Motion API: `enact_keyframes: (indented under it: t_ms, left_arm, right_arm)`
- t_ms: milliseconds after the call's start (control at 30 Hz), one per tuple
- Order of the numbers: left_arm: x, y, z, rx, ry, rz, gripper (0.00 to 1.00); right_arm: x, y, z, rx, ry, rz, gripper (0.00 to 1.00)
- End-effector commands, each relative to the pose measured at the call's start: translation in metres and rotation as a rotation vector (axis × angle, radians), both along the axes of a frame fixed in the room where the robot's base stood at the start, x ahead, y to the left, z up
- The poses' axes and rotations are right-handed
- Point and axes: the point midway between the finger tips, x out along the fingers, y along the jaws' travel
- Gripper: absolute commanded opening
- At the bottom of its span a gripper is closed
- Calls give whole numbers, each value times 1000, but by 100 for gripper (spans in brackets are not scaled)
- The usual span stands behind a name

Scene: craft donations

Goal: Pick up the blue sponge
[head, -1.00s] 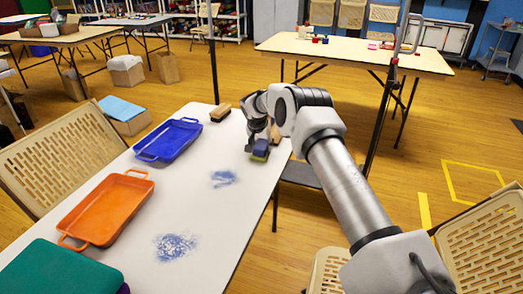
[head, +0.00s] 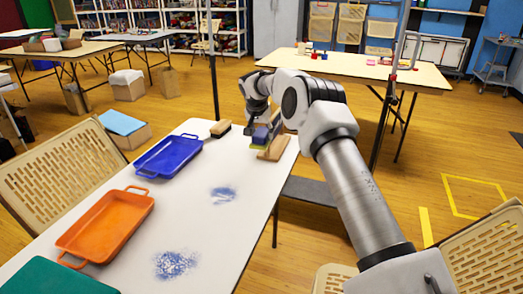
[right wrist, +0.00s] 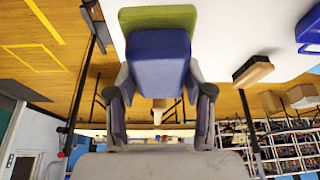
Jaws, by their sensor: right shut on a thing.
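The blue sponge (head: 260,136), with a green layer on one side, is held above the far right end of the white table (head: 200,226). My right gripper (head: 257,127) is shut on it. In the right wrist view the sponge (right wrist: 158,62) sits between the two fingers, its green layer (right wrist: 158,17) at the far edge. My left gripper is not in view.
A wooden block (head: 273,149) lies on the table near the sponge. A dark-bristled wooden brush (head: 220,128), a blue tray (head: 168,156) and an orange tray (head: 105,228) stand left. A green item (head: 52,278) is at the near left. Blue smudges mark the tabletop.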

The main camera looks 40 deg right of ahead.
Motion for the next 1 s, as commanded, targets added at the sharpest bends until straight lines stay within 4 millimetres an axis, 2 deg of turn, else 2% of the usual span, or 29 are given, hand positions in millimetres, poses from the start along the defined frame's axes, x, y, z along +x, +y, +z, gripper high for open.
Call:
enact_keyframes:
  t_ms: [33,300,500,700,967,1000]
  left_arm:
    - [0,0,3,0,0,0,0]
    - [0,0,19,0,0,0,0]
    - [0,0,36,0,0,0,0]
    - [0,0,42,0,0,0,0]
    - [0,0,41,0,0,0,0]
    - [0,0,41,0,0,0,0]
  right_arm:
    - [1,0,18,-2,-5,-1,15]
    - [1,0,102,-2,-5,-1,15]
    - [1,0,147,-1,-2,-1,15]
    - [0,0,161,0,0,0,15]
    - [0,0,161,0,0,0,15]
    - [0,0,161,0,0,0,37]
